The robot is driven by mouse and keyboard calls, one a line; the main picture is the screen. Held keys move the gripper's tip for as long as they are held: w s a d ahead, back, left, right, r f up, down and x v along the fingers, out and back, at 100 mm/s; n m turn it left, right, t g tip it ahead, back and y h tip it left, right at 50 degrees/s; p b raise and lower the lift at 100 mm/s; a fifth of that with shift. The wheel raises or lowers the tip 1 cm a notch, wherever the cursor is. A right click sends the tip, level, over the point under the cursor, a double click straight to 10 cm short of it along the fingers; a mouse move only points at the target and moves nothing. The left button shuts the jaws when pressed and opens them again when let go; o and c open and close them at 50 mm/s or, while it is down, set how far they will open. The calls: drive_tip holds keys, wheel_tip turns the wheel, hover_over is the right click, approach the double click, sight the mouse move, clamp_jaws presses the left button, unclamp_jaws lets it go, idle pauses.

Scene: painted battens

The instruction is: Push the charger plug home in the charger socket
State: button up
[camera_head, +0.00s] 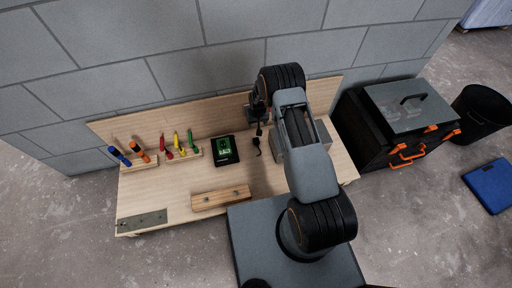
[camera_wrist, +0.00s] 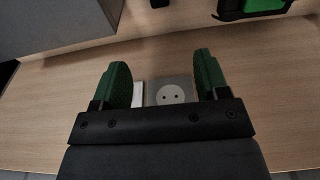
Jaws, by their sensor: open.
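The charger socket (camera_wrist: 170,94), a grey square plate with a round pale face and two dark holes, is set on a wooden surface in the wrist view. It shows between the green fingers of my gripper (camera_wrist: 160,80), which are wide apart with nothing between them. In the head view my gripper (camera_head: 258,112) is small and dark, near the bench's back board, and the socket cannot be made out. A small black piece (camera_head: 257,143), perhaps the charger plug, lies on the bench just below it. A dark bit also shows at the wrist view's top edge (camera_wrist: 160,3).
A black device with a green screen (camera_head: 224,149) lies left of the gripper. Racks of coloured tools (camera_head: 180,148) stand farther left. A wooden batten (camera_head: 221,198) lies at the front. A grey box (camera_head: 318,137) stands at right, partly behind my arm. Bare bench lies between.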

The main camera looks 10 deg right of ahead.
drive_tip(key=f, duration=0.5)
drive_tip(key=shift+s+b, duration=0.2)
drive_tip(key=shift+b, duration=0.15)
drive_tip(key=b, duration=0.4)
hover_over(256, 140)
drive_tip(key=s, duration=0.1)
wheel_tip(256, 140, down, 8)
drive_tip(key=shift+d+f, duration=0.1)
drive_tip(key=shift+f, duration=0.1)
drive_tip(key=shift+w+f+b, duration=0.25)
drive_tip(key=shift+f+b, duration=0.45)
drive_tip(key=shift+f, duration=0.6)
drive_tip(key=shift+w+f+b, duration=0.2)
drive_tip(key=shift+f+b, duration=0.5)
drive_tip(key=shift+f, duration=0.55)
drive_tip(key=shift+c, duration=0.4)
